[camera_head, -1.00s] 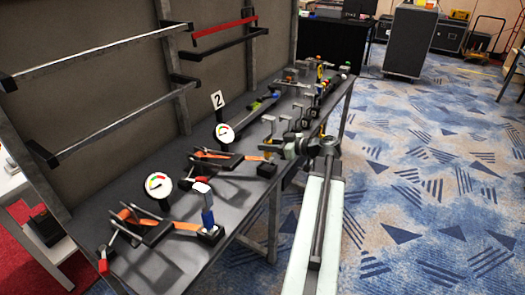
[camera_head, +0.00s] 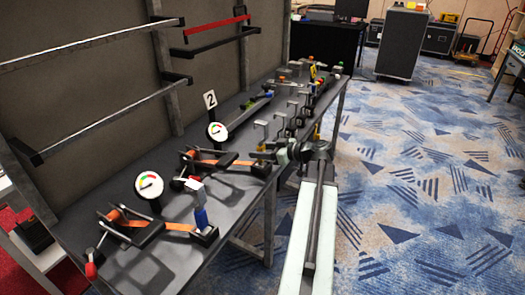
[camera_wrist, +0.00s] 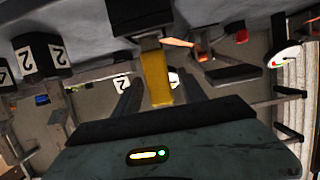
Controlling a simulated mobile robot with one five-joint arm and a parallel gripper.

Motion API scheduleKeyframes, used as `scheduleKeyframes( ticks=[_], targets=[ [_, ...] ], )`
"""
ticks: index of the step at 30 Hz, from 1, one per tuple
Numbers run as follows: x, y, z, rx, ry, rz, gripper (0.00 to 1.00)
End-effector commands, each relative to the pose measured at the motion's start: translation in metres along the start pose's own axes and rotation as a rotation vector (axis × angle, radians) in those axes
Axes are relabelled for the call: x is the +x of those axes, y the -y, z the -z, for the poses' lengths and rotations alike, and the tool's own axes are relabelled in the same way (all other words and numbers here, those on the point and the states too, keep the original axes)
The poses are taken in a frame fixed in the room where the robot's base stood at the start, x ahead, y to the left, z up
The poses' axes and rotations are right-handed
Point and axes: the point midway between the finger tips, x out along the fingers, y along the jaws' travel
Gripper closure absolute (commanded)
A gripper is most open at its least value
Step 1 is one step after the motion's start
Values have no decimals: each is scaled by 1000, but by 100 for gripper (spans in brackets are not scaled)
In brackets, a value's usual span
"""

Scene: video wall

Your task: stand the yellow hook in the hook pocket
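The yellow hook (camera_wrist: 157,78) shows in the wrist view as a flat yellow bar below a dark block (camera_wrist: 140,14). It lies between the two dark fingers of my gripper (camera_wrist: 159,80), with narrow gaps visible on both sides, so the fingers look open around it. In the head view my gripper (camera_head: 283,151) is small at the bench's right edge, beside a tan-yellow upright hook (camera_head: 261,129), which looks like the same hook. I cannot tell which block is the hook pocket, or whether the dark block is it.
Blocks marked 2 (camera_wrist: 57,54) stand left in the wrist view. Grey upright hooks (camera_head: 278,121) line the bench (camera_head: 165,262) beyond my gripper. Orange-strapped clamps and a round gauge (camera_head: 149,185) are nearer. Carpeted floor (camera_head: 420,220) on the right is free.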

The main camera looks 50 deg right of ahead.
Motion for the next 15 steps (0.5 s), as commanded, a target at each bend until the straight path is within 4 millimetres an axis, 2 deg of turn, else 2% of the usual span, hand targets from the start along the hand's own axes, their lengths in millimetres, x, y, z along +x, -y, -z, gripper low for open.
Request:
scheduleKeyframes(
  ticks=[3, 6, 8, 15],
  targets=[
    [-1, 0, 1, 0, 0, -1, 51],
    [-4, 0, 11, 0, 0, -1, 51],
    [-16, -1, 8, 2, 0, -5, 51],
    [-78, -1, 9, 2, -1, -6, 51]
  ],
)
